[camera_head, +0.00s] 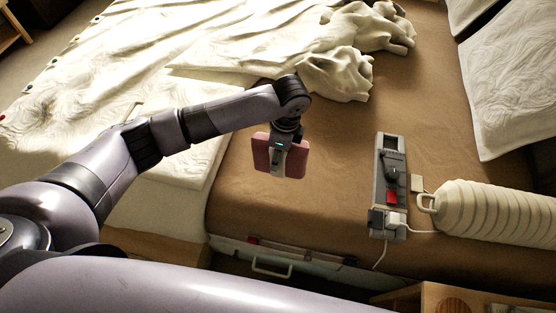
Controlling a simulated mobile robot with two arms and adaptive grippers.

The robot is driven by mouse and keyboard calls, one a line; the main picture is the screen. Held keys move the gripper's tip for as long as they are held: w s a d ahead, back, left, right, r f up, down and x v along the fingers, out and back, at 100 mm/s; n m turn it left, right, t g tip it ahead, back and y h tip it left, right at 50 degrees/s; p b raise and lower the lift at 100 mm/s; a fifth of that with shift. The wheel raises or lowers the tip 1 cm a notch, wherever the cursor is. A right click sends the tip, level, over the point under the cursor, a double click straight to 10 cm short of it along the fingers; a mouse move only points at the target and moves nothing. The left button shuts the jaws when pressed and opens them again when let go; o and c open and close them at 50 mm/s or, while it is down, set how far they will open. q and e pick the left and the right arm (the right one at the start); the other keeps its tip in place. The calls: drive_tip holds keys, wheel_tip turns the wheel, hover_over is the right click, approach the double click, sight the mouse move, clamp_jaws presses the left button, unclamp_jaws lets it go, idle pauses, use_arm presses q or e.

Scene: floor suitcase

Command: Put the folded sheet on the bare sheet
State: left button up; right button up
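A small pink-red folded cloth (262,153), which I take as the folded sheet, shows on both sides of my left gripper (277,172). The gripper points down with a pale finger across the cloth's near face and looks shut on it. The far finger is hidden. The cloth is upright over the brown bare sheet (330,190) on the bed, near its front edge. I cannot tell whether its lower edge touches the sheet. My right gripper is not in view.
A crumpled cream cover (330,60) lies at the back and left. White pillows (515,85) lie back right. A case with a handle (272,268) is below the bed's front edge.

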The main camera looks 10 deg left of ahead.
use_arm(q)
drive_tip(key=shift+f, duration=1.9)
drive_tip(key=o, duration=1.5)
drive_tip(key=shift+f, duration=0.1)
drive_tip(key=r, duration=0.4)
drive_tip(key=d+r, duration=0.1)
drive_tip(key=r, duration=0.7)
drive_tip(key=shift+d+r+p, duration=0.1)
drive_tip(key=shift+d+p, duration=0.15)
drive_tip(key=shift+p, duration=0.05)
